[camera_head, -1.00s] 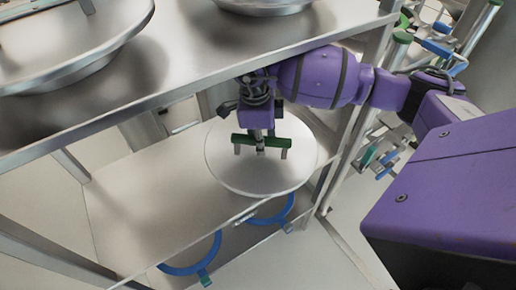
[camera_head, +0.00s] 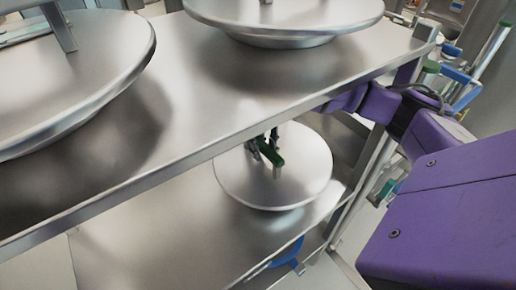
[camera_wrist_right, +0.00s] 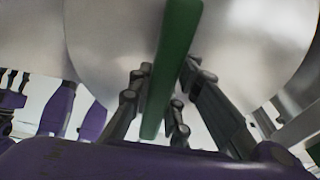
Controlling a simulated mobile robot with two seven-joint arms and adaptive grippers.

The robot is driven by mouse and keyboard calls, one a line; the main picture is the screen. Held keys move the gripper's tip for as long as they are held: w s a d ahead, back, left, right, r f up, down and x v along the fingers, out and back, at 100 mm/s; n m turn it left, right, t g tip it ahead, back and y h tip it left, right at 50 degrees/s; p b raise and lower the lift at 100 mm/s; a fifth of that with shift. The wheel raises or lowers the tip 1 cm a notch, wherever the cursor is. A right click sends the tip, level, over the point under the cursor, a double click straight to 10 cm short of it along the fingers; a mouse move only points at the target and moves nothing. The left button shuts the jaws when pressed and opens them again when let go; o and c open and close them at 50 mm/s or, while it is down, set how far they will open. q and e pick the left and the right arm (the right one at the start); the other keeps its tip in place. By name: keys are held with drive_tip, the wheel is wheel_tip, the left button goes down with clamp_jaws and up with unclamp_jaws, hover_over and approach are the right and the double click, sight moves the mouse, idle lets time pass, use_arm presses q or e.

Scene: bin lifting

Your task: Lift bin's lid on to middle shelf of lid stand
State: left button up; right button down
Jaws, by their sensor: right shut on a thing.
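The bin's lid (camera_head: 302,172) is a round steel disc with a green handle (camera_head: 270,153). In the head view it is over the middle shelf (camera_head: 150,235) of the steel lid stand, near its right end; I cannot tell whether it touches the shelf. My right gripper (camera_head: 262,147) is shut on the green handle, partly hidden by the top shelf. In the right wrist view the handle (camera_wrist_right: 172,70) runs between the fingers (camera_wrist_right: 160,105), with the lid (camera_wrist_right: 110,50) behind it. My left gripper is not in view.
The stand's top shelf (camera_head: 190,110) is just above my right arm and holds steel lids (camera_head: 75,75) and (camera_head: 290,15). A stand post (camera_head: 365,180) is right of the lid. A blue ring handle (camera_head: 288,255) shows below. The middle shelf's left part is bare.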

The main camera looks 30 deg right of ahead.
drive_tip(key=shift+w+d+r, duration=0.15)
drive_tip(key=shift+w+r, duration=0.15)
drive_tip(key=shift+r, duration=0.35)
drive_tip(key=shift+w+d+r, duration=0.1)
drive_tip(key=shift+w+r, duration=0.2)
drive_tip(key=shift+r, duration=0.3)
drive_tip(key=shift+w+d+f+b, duration=0.1)
drive_tip(key=shift+f+b, duration=0.3)
drive_tip(key=shift+f, duration=0.5)
drive_tip(key=shift+d+f+b, duration=0.1)
drive_tip(key=shift+f+b, duration=0.25)
drive_tip(key=shift+f, duration=0.35)
drive_tip(key=shift+s+f+b, duration=0.2)
drive_tip(key=shift+f+b, duration=0.1)
drive_tip(key=shift+f, duration=0.35)
drive_tip(key=shift+f+b, duration=1)
drive_tip(key=shift+f, duration=0.95)
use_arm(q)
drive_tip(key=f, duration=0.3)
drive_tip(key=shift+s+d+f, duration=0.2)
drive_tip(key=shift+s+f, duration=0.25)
use_arm(e)
drive_tip(key=shift+f, duration=0.1)
